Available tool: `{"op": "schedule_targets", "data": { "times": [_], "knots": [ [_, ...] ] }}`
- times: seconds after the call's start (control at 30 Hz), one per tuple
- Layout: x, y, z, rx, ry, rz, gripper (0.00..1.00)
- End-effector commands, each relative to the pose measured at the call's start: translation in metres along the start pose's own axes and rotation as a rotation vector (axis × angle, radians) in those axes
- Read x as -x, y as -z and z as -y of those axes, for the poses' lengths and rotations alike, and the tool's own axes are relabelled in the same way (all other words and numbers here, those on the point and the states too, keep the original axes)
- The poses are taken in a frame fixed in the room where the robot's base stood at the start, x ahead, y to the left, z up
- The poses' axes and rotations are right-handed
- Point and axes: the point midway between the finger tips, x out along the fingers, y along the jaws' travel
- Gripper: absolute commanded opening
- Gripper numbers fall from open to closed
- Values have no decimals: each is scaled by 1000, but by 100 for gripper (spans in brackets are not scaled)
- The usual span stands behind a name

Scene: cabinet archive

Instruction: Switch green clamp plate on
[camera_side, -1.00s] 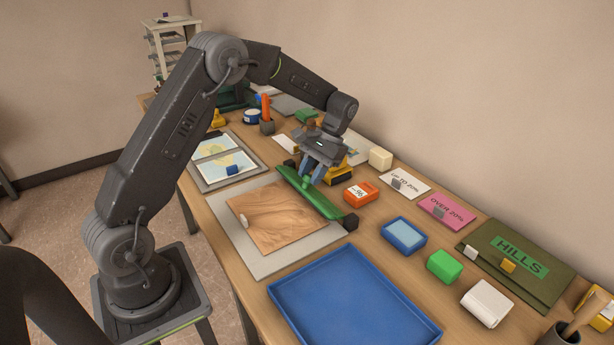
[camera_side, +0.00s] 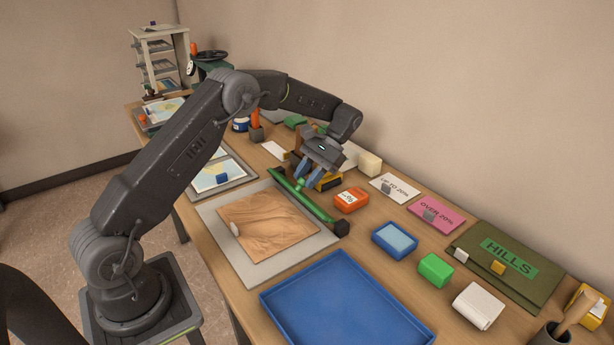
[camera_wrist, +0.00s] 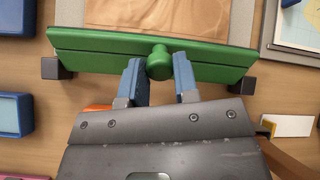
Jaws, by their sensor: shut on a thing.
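The green clamp plate (camera_side: 316,209) is a long bar with dark end blocks, lying along the far edge of the grey base (camera_side: 215,215) that carries a wooden board (camera_side: 265,225). In the wrist view the plate (camera_wrist: 100,48) spans the picture, with a round green knob (camera_wrist: 159,62) at its middle. My gripper (camera_side: 308,178) is at the plate's middle. In the wrist view the blue fingers of my gripper (camera_wrist: 160,72) stand on both sides of the knob, shut on it. The fingertips' contact is partly hidden in the side view.
A blue tray (camera_side: 345,275) lies in front of the base. An orange box (camera_side: 350,200), a blue box (camera_side: 394,240) and a green block (camera_side: 435,269) stand to the right. A yellow object (camera_side: 328,182) is close behind my gripper. Map frames (camera_side: 222,174) lie left.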

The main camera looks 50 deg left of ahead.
Motion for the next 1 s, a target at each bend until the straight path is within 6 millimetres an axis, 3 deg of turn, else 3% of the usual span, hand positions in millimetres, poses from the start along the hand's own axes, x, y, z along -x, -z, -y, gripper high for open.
{"op": "schedule_targets", "data": {
  "times": [0.3, 0.63, 0.83, 1.0],
  "knots": [
    [0, 0, 0, 0, 0, -2, 54],
    [4, -4, 1, 0, -1, -3, 54],
    [28, -26, 9, 0, -1, -6, 54],
    [27, -49, 43, 4, -3, -3, 54]
  ]
}}
